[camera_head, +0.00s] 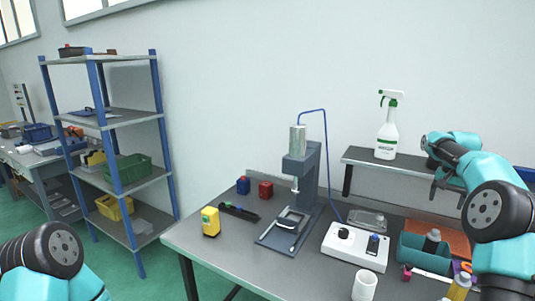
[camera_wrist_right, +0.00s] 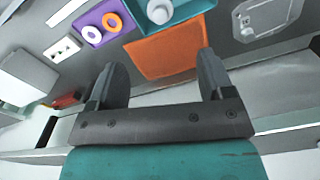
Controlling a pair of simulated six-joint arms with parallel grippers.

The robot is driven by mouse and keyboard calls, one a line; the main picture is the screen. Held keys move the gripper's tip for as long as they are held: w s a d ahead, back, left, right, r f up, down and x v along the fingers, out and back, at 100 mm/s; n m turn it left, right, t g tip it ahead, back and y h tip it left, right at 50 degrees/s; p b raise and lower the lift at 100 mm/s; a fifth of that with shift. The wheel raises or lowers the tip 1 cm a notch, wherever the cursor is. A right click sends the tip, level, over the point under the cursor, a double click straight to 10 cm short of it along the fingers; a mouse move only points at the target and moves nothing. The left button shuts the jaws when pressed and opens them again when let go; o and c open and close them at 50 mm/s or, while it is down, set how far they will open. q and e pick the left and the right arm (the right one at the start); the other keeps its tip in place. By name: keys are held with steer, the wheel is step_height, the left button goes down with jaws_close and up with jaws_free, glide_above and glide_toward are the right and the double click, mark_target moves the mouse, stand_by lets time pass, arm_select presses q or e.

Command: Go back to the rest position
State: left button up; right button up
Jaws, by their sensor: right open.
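My right gripper (camera_head: 447,192) is at the right of the head view, above the table (camera_head: 225,263) and close to the front of the wall shelf. Its fingers point down, apart and empty. In the right wrist view the two fingers (camera_wrist_right: 158,65) stand wide apart with nothing between them. An orange mat (camera_wrist_right: 165,55) lies beyond the fingertips, apart from them; it also shows on the table in the head view (camera_head: 450,238). Of my left arm, only a teal and black link shows at the lower left of the head view; its gripper is out of the picture.
A spray bottle (camera_head: 387,130) stands on the wall shelf (camera_head: 360,157) left of my right arm. A teal bin (camera_head: 408,250) and a white control box (camera_head: 343,252) are below. A bench press (camera_head: 308,180) stands mid-table. A blue-posted rack (camera_head: 112,165) is at left.

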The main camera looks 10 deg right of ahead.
mark_target(436, 231)
steer(key=shift+r, duration=2)
step_height(436, 231, down, 18)
steer(key=shift+r, duration=0.2)
step_height(436, 231, up, 6)
steer(key=shift+r, duration=0.15)
steer(key=shift+a+r, duration=0.1)
steer(key=shift+a, duration=0.05)
steer(key=shift+s+d, duration=0.2)
steer(key=shift+s, duration=0.15)
